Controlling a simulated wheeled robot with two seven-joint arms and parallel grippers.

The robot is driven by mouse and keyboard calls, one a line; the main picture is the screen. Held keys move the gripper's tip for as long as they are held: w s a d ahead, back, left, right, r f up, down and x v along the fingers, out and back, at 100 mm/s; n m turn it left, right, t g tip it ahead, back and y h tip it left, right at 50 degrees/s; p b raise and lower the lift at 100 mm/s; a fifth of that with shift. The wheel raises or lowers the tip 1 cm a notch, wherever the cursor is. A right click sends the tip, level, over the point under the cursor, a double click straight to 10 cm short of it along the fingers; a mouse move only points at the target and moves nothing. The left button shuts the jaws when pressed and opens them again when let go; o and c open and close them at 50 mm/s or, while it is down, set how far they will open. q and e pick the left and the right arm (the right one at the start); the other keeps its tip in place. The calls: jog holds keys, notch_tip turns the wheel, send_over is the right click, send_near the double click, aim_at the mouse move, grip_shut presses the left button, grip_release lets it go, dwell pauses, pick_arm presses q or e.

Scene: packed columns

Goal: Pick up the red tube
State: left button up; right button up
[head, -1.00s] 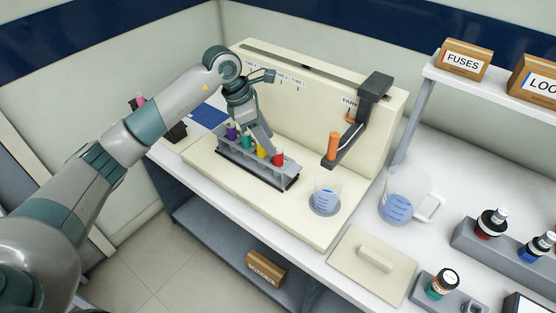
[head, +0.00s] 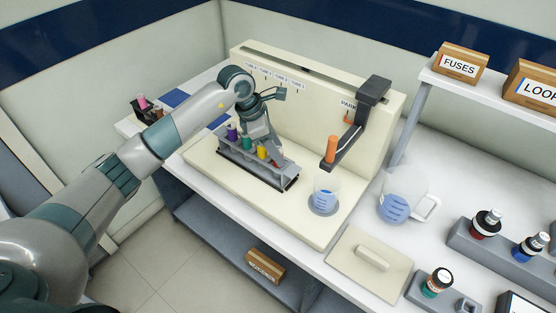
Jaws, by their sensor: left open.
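The grey tube rack (head: 257,168) stands on the cream tray of the station. It holds a purple-capped tube (head: 232,132), a green tube (head: 247,143), a yellow tube (head: 262,152) and the red tube (head: 277,163) at its right end. My left gripper (head: 274,150) is open and points down at the right end of the rack. Its fingers are close around or just in front of the red tube and partly hide it; I cannot tell whether they touch it. My right gripper is not in view.
An orange cylinder (head: 331,149) hangs at the parking arm (head: 352,140), right of the rack. A beaker (head: 324,195) stands on the tray and a jug (head: 402,198) on the counter beyond.

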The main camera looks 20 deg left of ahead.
pick_arm(q)
jog(key=shift+w+d+f, duration=0.1)
jog(key=shift+d+f, duration=0.05)
jog(key=shift+f, duration=0.5)
jog(key=shift+c, duration=0.7)
jog(key=c, duration=1)
jog(key=shift+r, duration=0.1)
